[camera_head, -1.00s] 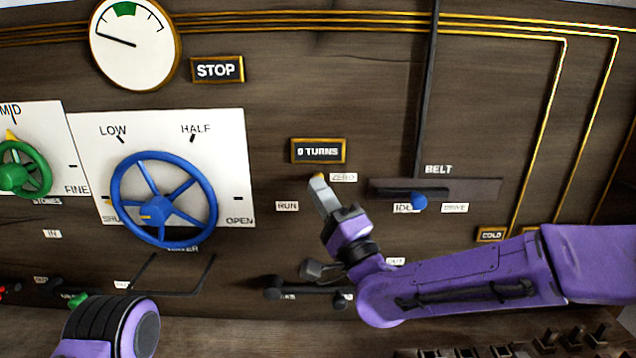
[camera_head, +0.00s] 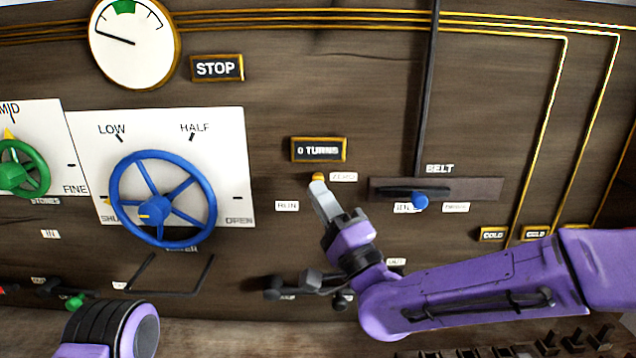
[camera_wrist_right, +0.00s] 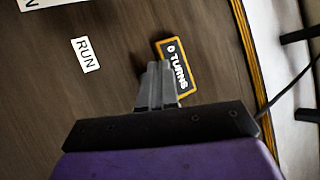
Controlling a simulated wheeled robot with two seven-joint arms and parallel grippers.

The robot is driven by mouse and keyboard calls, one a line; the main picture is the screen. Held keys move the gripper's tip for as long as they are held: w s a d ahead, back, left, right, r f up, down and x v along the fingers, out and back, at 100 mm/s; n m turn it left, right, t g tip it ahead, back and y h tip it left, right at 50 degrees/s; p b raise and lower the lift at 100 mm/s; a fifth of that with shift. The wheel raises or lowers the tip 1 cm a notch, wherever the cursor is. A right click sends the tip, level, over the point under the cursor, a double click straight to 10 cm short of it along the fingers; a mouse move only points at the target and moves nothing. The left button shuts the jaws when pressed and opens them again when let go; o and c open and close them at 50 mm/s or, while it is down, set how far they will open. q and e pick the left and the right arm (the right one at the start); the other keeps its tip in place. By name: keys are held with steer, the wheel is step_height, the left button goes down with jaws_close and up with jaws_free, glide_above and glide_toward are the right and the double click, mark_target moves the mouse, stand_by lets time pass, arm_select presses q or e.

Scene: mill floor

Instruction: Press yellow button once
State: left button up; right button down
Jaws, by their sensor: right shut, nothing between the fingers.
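The yellow button (camera_head: 318,177) is on the dark wooden panel, just below the counter plate (camera_head: 319,150) and left of the ZERO label (camera_head: 343,177). The plate reads 0 TURNS. My right gripper (camera_head: 318,187) is shut and empty, its fingertips just below the button in the head view. A gap or contact cannot be told. In the right wrist view the shut fingers (camera_wrist_right: 157,84) point at the panel beside the counter plate (camera_wrist_right: 176,66), and the button is hidden. Of my left arm only a link shows at lower left; its gripper is out of view.
A blue handwheel (camera_head: 163,200) and a green wheel (camera_head: 22,168) are to the left. A blue-knobbed belt lever (camera_head: 420,201) is right of my gripper. Dark levers (camera_head: 300,283) stick out below it. A gauge (camera_head: 132,42) is at upper left.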

steer(key=s+b, duration=0.1)
steer(key=s, duration=0.3)
steer(key=shift+s, duration=0.35)
stand_by(0.4)
